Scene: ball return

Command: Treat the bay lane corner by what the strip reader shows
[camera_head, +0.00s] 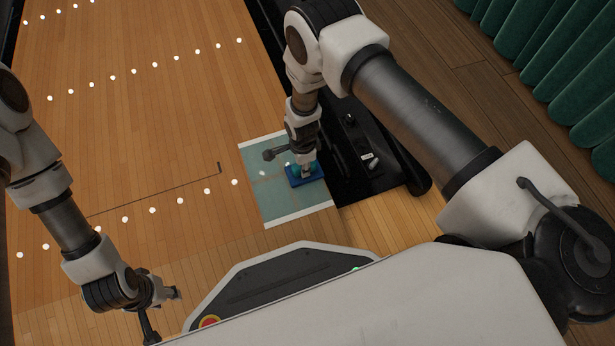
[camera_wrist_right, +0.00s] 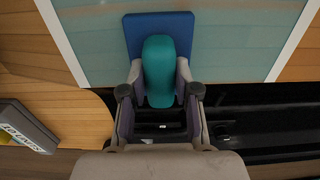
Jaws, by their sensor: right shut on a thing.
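My right gripper (camera_head: 308,165) is shut on the teal grip of a blue pad (camera_head: 303,180). In the right wrist view its fingers (camera_wrist_right: 160,85) press on both sides of the rounded teal grip (camera_wrist_right: 160,65), which stands on the flat blue pad (camera_wrist_right: 133,30). The pad is over the pale teal lane corner patch (camera_head: 262,185) with white edge bands, seemingly resting on it. My left gripper (camera_head: 172,294) hangs low over the bare floor at lower left, apart from everything; its finger opening is too small to judge. I cannot identify a strip reader reading.
A black gutter (camera_head: 355,135) runs along the patch's right side, with a small black-and-white item (camera_head: 370,160) on it. A thin dark line (camera_head: 150,196) crosses the lane. Green curtains (camera_head: 545,50) hang at upper right.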

